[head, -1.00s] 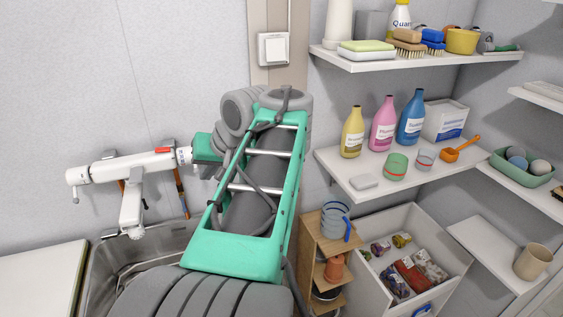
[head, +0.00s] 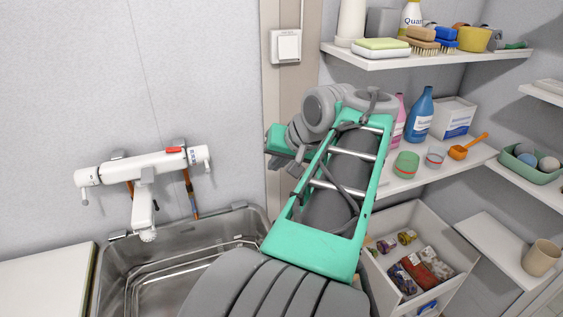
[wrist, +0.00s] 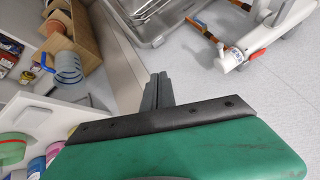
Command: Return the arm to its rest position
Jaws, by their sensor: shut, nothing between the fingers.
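My gripper shows in the wrist view as two grey fingers (wrist: 157,92) pressed together beyond the green hand. They are shut and empty, with nothing touching them. In the head view my green and grey arm rises from the bottom middle and leans right, bent at the top. The green hand end points left, in front of the wall strip, and the fingertips cannot be made out there. The arm covers part of the shelves and the right side of the sink.
A steel sink (head: 112,275) with a white tap (head: 143,172) lies left of my arm. Shelves (head: 400,182) with bottles, including a blue one (head: 419,116), stand close on the right. An open white bin (head: 455,262) holds packets below. The wall at left is bare.

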